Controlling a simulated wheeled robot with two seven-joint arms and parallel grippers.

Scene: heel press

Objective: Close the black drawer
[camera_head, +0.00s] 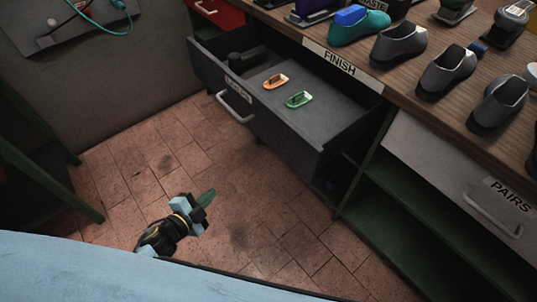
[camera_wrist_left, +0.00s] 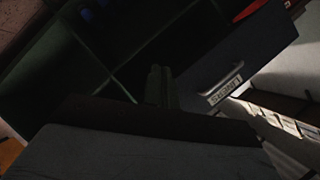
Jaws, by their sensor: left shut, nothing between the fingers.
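The black drawer (camera_head: 292,143) is pulled well out from the bench in the head view. Its front carries a silver handle (camera_head: 236,107) and a small white label. An orange piece (camera_head: 276,82) and a green piece (camera_head: 299,100) lie inside it, with a dark object at the back left. In the dim left wrist view a labelled dark drawer front (camera_wrist_left: 240,75) shows at the right. My left gripper (camera_head: 207,198) is shut and empty, low over the tiled floor, in front of the drawer and apart from it. My right gripper is not in view.
The wooden bench top (camera_head: 345,90) carries several grey shoes and a teal shoe (camera_head: 358,26). A grey drawer marked PAIRS (camera_head: 460,185) is shut at the right, above open green shelves. A red drawer (camera_head: 217,12) is at the top. Tiled floor lies clear before the drawer.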

